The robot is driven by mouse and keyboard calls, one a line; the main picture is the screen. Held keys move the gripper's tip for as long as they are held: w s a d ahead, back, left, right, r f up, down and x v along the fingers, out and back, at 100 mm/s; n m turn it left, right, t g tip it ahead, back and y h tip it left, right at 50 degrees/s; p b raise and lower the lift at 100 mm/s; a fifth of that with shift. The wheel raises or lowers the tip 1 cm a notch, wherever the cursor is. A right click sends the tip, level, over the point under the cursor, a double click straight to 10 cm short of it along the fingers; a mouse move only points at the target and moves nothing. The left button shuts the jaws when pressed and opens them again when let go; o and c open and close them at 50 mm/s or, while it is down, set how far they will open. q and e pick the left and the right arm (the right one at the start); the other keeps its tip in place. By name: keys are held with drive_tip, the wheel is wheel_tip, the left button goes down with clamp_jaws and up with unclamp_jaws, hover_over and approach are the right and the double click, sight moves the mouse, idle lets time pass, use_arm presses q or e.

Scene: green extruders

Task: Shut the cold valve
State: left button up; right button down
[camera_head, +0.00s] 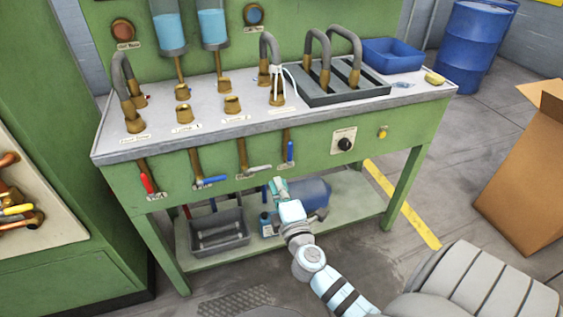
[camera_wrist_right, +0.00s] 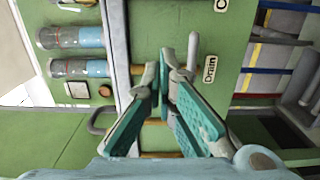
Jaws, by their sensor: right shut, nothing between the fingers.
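Two blue-handled valves are on the front of the green bench in the head view. The left blue handle (camera_head: 210,181) lies crosswise to its pipe; the right blue handle (camera_head: 290,151) stands upright. Their labels are too small to read there, so I cannot tell which is cold. My right gripper (camera_head: 276,184) is shut and empty, in front of the bench below the right blue handle. In the right wrist view its fingertips (camera_wrist_right: 163,82) come together near a grey handle (camera_wrist_right: 193,50) beside the "Drain" label (camera_wrist_right: 210,68). My left gripper is not in view.
A red-handled valve (camera_head: 146,182) is at the bench's left. A grey tray (camera_head: 218,233) and a blue container (camera_head: 308,192) stand on the lower shelf. A cardboard box (camera_head: 520,165) is at the right. Floor between the box and bench is clear.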

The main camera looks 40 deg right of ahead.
sight(290, 153)
drive_tip(key=shift+w, duration=0.1)
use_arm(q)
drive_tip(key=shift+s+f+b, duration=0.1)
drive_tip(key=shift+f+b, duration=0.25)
use_arm(e)
drive_tip(key=w+d, duration=0.7)
drive_tip(key=w, duration=0.1)
drive_tip(key=shift+w+d, duration=0.3)
drive_tip(key=shift+d, duration=0.05)
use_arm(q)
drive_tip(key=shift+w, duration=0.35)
use_arm(e)
drive_tip(key=shift+d+m, duration=0.15)
drive_tip(key=shift+m, duration=0.25)
